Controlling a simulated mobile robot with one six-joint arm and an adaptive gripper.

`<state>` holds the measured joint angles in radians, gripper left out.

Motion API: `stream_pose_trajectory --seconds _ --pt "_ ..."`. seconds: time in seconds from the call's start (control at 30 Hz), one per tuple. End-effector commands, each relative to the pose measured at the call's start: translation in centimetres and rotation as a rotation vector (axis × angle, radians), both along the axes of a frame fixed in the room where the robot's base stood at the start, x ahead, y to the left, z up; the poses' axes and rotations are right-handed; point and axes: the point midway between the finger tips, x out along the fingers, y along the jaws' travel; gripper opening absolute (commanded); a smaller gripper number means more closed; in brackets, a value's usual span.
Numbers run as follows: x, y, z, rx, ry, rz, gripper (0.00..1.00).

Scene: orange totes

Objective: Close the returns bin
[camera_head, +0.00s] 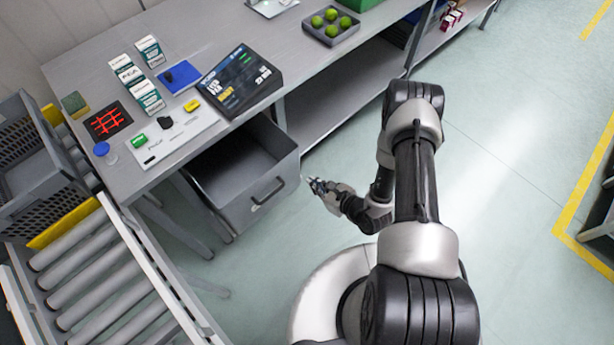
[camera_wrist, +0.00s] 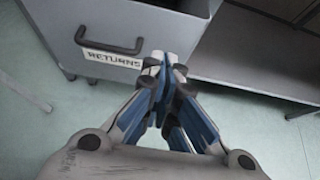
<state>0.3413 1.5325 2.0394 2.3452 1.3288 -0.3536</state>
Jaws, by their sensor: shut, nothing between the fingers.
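The returns bin (camera_head: 232,192) is a grey drawer under the workbench, pulled well out, and its inside looks empty. Its front carries a dark handle (camera_head: 267,191). In the wrist view the bin front (camera_wrist: 170,37) shows a "RETURNS" label (camera_wrist: 113,60) below the handle (camera_wrist: 109,46). My gripper (camera_head: 315,183) is shut and empty, just outside the bin front, near its right side. In the wrist view my gripper's fingertips (camera_wrist: 165,62) overlap the bin front, right of the label; I cannot tell whether they touch it.
The grey workbench (camera_head: 180,67) above holds white boxes, a display screen (camera_head: 240,80), a blue tray and a tray of green balls (camera_head: 331,26). A roller conveyor (camera_head: 100,280) and dark crates stand at the left.

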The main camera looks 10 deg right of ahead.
Motion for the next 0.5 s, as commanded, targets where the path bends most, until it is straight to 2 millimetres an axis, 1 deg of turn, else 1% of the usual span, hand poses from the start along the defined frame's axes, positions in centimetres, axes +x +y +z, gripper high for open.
stream_pose_trajectory --seconds 0.03,0.4,0.43,0.5 --pt "0.5 0.6 -0.5 0.0 -0.001 0.007 0.0" --pt "6.1 4.4 -4.5 0.001 -0.003 0.009 0.0" --pt "6.5 4.7 -4.7 0.001 -0.003 0.009 0.0" --pt "7.5 5.3 -4.5 0.001 -0.004 0.008 0.0"
